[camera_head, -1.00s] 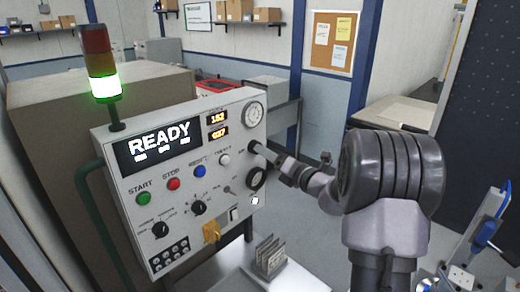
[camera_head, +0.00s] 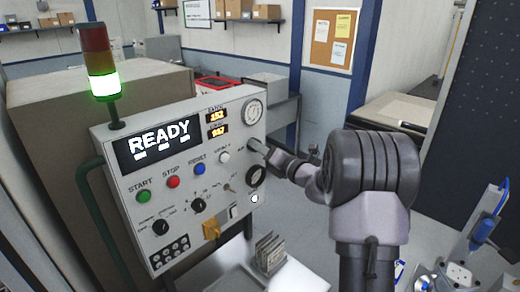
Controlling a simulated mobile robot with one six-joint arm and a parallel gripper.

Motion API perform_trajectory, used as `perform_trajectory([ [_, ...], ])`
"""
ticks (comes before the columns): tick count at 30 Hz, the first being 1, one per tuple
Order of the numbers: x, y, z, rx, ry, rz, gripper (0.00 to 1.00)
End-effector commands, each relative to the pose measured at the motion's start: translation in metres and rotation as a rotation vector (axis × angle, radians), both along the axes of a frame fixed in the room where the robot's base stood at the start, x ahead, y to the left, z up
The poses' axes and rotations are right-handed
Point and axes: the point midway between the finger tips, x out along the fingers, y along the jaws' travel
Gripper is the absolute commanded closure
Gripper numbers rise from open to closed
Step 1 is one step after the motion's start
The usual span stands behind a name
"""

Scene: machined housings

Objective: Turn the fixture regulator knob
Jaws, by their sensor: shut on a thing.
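The grey control panel (camera_head: 190,238) stands on the left, its face tilted towards me. My arm reaches in from the right, and my gripper (camera_head: 262,148) is at the panel's right edge, just below the round pressure gauge (camera_head: 253,112). My gripper is shut on the regulator knob there. The knob is mostly hidden by the fingers, so its marking and angle cannot be read. A black round dial (camera_head: 256,177) sits just below my gripper. The display (camera_head: 158,142) reads READY, and the stack light (camera_head: 104,82) glows green.
Green, red and blue buttons, black selector knobs (camera_head: 160,227) and a yellow-orange switch (camera_head: 211,229) lie left of and below my gripper. A small rack of plates (camera_head: 270,253) stands on the white table below. A green pipe (camera_head: 97,205) runs along the panel's left side.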

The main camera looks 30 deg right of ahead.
Motion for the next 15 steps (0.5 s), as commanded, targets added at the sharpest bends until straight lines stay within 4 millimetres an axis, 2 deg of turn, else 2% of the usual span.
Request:
perform_trajectory([
  [8,-0.0001,-0.0001,-0.0039,-0.089,-0.033,0.000,1.00],
  [15,0.0000,-0.0003,-0.0071,-0.275,-0.101,0.000,1.00],
])
